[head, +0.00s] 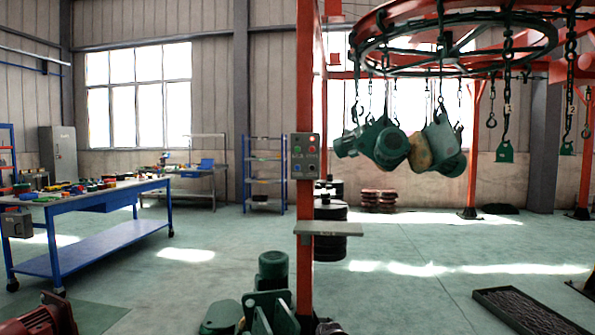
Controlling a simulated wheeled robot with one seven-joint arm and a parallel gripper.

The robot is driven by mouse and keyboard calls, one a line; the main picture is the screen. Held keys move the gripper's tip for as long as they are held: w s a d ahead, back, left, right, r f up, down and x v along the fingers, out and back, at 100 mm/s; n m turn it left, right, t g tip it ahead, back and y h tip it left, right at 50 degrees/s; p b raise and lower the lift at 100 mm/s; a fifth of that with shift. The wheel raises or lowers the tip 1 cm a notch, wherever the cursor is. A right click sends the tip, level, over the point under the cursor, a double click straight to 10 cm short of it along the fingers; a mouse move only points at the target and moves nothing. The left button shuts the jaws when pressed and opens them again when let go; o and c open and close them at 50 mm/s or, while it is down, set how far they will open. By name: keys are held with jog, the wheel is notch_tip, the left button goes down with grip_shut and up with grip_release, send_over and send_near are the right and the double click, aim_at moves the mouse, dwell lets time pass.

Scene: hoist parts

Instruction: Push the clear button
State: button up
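A grey control box (305,156) is fixed to the red upright post (305,85) near the middle of the head view. The labels are too small to read, so I cannot tell which button is the clear button. My gripper is not in view, and nothing visible touches the box.
A small grey shelf (329,229) juts from the post below the box. Green machinery (270,300) stands at the post's foot. A blue workbench (95,198) stands left. Hoist parts hang from a round red-and-green rail (455,65) at right. Open floor (200,270) lies between bench and post.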

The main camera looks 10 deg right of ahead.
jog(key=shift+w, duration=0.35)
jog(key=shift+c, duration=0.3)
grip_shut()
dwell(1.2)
